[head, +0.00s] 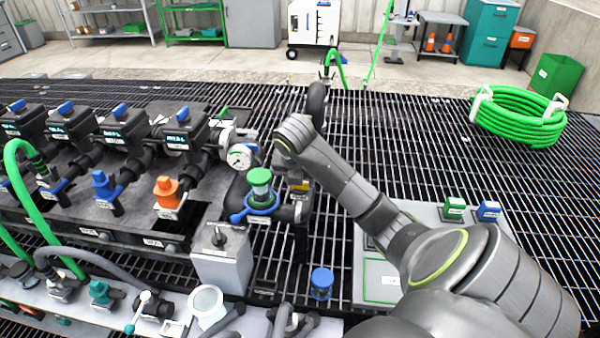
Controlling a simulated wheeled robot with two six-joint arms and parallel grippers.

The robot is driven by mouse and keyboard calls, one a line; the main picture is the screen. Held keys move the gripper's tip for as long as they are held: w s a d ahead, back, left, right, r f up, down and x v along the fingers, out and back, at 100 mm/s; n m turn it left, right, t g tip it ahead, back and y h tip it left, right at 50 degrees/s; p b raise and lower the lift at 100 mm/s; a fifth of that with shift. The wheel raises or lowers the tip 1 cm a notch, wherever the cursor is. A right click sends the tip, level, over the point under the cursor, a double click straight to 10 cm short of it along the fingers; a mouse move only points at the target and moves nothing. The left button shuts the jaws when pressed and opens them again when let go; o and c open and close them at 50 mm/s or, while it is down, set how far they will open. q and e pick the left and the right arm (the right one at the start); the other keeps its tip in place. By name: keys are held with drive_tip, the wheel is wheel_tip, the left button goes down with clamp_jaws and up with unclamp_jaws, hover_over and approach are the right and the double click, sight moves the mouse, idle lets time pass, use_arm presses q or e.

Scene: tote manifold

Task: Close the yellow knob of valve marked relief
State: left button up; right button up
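My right arm reaches in from the lower right to the pipework at the centre. My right gripper (297,175) points down at its far end, close behind the green-topped valve. A small yellow part (299,187), possibly the yellow knob, shows directly under the gripper. Gripper and arm cover much of it. I cannot tell whether the fingers touch it or are open or shut. No relief marking is readable here. My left gripper is not in view.
A valve with a green cap and blue handle (260,190) stands just left of the gripper, near a pressure gauge (239,157). A grey switch box (222,256) and a blue-capped fitting (322,282) are in front. A green hose coil (520,115) lies on open grating at right.

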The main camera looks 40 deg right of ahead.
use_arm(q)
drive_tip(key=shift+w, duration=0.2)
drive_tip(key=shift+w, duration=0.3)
use_arm(e)
drive_tip(key=o, duration=1)
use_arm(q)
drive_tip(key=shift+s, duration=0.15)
